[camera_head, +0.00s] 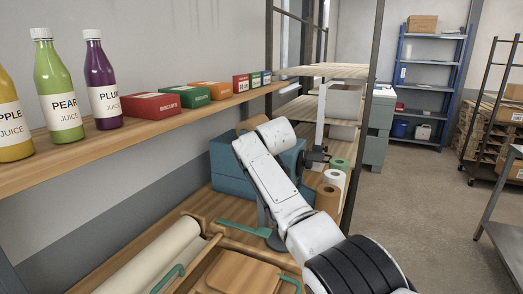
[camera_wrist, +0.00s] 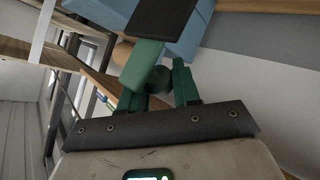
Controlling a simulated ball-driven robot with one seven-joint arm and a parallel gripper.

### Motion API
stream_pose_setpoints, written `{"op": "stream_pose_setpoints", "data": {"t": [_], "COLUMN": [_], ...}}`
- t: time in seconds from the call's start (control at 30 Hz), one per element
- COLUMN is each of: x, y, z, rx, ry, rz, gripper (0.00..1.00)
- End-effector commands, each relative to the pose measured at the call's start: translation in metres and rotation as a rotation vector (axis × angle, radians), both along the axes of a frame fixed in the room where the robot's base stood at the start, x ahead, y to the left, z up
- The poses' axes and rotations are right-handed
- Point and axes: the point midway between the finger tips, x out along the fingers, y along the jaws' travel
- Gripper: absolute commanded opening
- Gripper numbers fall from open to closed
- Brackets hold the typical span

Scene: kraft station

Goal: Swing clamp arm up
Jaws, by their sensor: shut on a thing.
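The clamp arm (camera_wrist: 141,68) shows in the wrist view as a green bar with a wide dark piece at its far end. My gripper (camera_wrist: 160,82) has dark green fingers and is shut around a rounded green part at the near end of that bar. In the head view my arm hides most of the gripper and the held part. A flat teal bar (camera_head: 238,228) lies low over the bench left of my arm, by a dark grey round piece; I cannot tell whether it belongs to the same clamp.
A blue box (camera_head: 229,168) stands on the bench behind my arm. Paper rolls (camera_head: 328,197) stand to its right, and a long cream roll (camera_head: 150,258) lies in front. A wall shelf (camera_head: 150,135) with juice bottles and small boxes runs above.

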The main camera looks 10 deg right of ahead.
Motion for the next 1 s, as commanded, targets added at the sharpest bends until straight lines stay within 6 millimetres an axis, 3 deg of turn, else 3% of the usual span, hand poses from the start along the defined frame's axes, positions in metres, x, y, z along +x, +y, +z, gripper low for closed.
{"op": "stream_pose_setpoints", "data": {"t": [0.1, 0.13, 0.33, 0.73, 1.0], "x": [0.0, 0.0, 0.0, -0.003, -0.021], "y": [0.004, 0.004, 0.002, 0.001, 0.002], "z": [-0.003, -0.003, -0.004, -0.001, 0.008], "rx": [0.007, 0.007, 0.005, 0.002, 0.004], "ry": [0.003, 0.003, 0.005, 0.002, 0.002], "rz": [0.003, 0.003, 0.002, 0.002, 0.001], "gripper": [0.0, 0.34, 0.53, 0.53, 0.53]}}
